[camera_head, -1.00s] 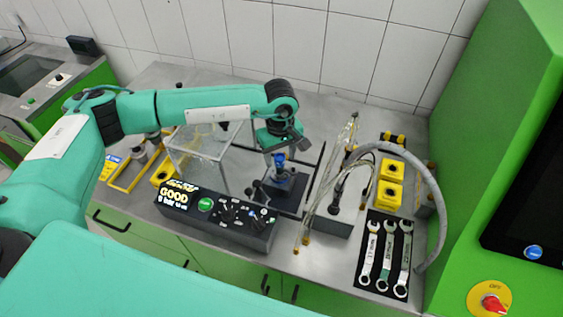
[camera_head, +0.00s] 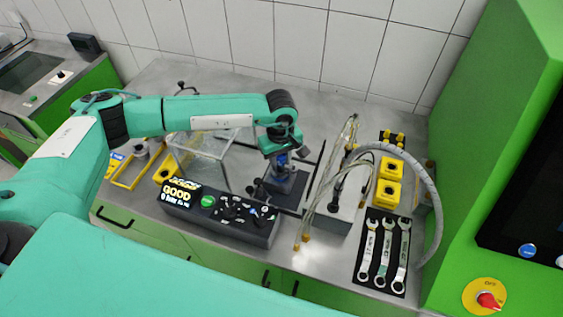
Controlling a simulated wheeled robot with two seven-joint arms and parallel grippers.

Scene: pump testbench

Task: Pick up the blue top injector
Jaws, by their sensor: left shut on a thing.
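The blue top injector (camera_head: 282,160) stands upright above a dark block fixture (camera_head: 286,183) on the bench. My left gripper (camera_head: 281,153) comes down over it from above and is shut on its upper part. The fingers and the wrist hide much of the injector's top. I cannot tell whether its lower end still touches the fixture. My right gripper does not show.
A black control box (camera_head: 220,213) with a "GOOD" display is in front. A clear box (camera_head: 205,150) stands left of the fixture. Right are hoses (camera_head: 322,185), yellow blocks (camera_head: 389,181) and wrenches (camera_head: 384,250) on a black mat. A green cabinet (camera_head: 490,130) bounds the right.

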